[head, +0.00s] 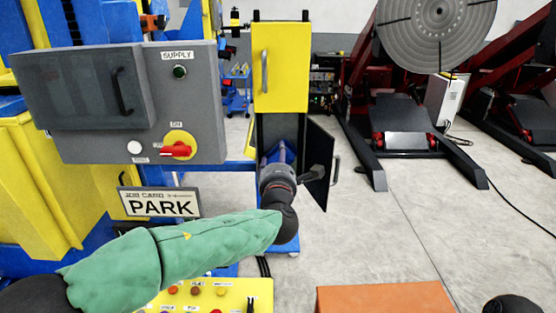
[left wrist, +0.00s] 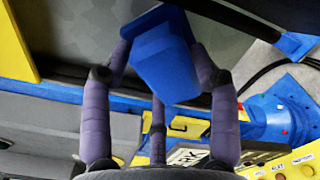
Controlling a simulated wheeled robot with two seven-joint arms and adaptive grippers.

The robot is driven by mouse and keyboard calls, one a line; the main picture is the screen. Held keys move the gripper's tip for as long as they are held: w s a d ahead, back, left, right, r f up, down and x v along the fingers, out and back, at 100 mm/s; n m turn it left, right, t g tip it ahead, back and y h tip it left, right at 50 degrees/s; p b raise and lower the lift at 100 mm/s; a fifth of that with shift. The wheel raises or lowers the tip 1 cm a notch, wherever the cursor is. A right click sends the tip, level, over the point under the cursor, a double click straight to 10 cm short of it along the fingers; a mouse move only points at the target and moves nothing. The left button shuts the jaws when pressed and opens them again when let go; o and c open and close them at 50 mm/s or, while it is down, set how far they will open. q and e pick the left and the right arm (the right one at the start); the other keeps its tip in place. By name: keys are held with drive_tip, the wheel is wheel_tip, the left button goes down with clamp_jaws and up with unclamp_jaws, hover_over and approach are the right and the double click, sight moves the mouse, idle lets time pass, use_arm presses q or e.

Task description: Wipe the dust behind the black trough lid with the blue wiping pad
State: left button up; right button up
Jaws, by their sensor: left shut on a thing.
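The black trough lid (head: 319,166) stands swung open to the right, below a yellow door on the cabinet. My left gripper (head: 279,158) reaches into the dark opening left of the lid, and my wrist partly hides it. In the left wrist view its purple fingers are shut on the blue wiping pad (left wrist: 165,62), which is held in front of a grey mottled surface (left wrist: 225,42). I cannot tell whether the pad touches that surface, or whether the mottling is dust. My right gripper is not in view.
A grey control box (head: 205,95) with a red switch and a PARK sign (head: 160,203) stand left of the opening. A yellow button panel (head: 205,295) is below my arm. An orange surface (head: 385,299) is at the front.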

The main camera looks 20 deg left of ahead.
use_arm(q)
drive_tip(key=shift+f+b, duration=1.7)
drive_tip(key=shift+f, duration=0.25)
drive_tip(key=shift+r, duration=0.1)
drive_tip(key=v, duration=0.6)
drive_tip(key=v, duration=0.3)
drive_tip(key=shift+p, duration=0.3)
